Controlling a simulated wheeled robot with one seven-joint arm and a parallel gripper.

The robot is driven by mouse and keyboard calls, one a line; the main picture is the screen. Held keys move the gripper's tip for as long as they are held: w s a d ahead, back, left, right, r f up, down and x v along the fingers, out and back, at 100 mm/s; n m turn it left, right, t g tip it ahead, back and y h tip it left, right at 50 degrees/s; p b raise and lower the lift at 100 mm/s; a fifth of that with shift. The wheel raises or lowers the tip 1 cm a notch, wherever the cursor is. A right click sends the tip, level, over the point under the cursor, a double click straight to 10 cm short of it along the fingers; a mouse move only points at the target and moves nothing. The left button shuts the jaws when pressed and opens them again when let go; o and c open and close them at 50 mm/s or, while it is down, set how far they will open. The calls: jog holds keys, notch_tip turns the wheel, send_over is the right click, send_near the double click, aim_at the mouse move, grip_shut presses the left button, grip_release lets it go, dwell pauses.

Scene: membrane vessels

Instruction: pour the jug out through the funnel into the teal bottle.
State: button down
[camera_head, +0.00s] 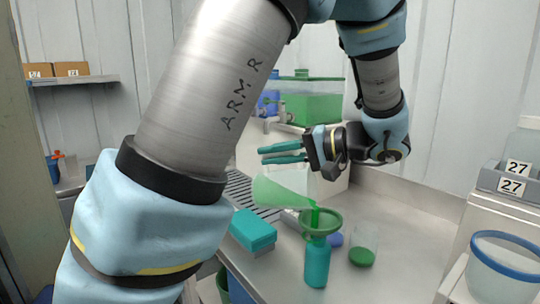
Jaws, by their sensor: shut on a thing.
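The jug (280,194) is translucent, holds green liquid and is tipped far over, with its mouth to the right. A green stream runs from its mouth into the green funnel (328,223). The funnel sits upright in the top of the teal bottle (317,264), which stands on the bench. My gripper (264,155), with teal fingers, is shut on the jug just above its tilted body. The exact grip point is hard to make out.
A teal box (253,230) lies at left. A green tank (312,106) stands behind. The bench is clear further right, before grey bins (514,178) and a blue-rimmed bucket (502,268).

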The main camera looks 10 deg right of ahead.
jog(key=shift+s+d+r+t+y+p, duration=0.25)
jog(key=shift+s+d+r+y, duration=0.1)
jog(key=shift+d, duration=0.25)
jog(key=shift+s+d+r+t+y+p, duration=0.2)
jog(key=shift+s+d+r+y, duration=0.15)
jog(key=shift+d, duration=0.2)
jog(key=shift+s+d+r+t+y+p, duration=0.25)
jog(key=shift+d+r+y, duration=0.05)
jog(key=shift+d+y, duration=0.15)
jog(key=shift+s+d+r+t+y+p, duration=0.2)
jog(key=shift+s+d+r+y, duration=0.1)
jog(key=shift+d+y, duration=0.15)
jog(key=shift+d, duration=0.1)
jog(key=shift+s+d+r+t+y+p, duration=0.2)
jog(key=shift+s+d+r+t+y, duration=0.05)
jog(key=shift+d+y, duration=0.15)
jog(key=shift+s+d+r+t+y+p, duration=0.2)
jog(key=shift+s+d+t+y, duration=0.1)
jog(key=shift+d, duration=0.2)
dwell(0.4)
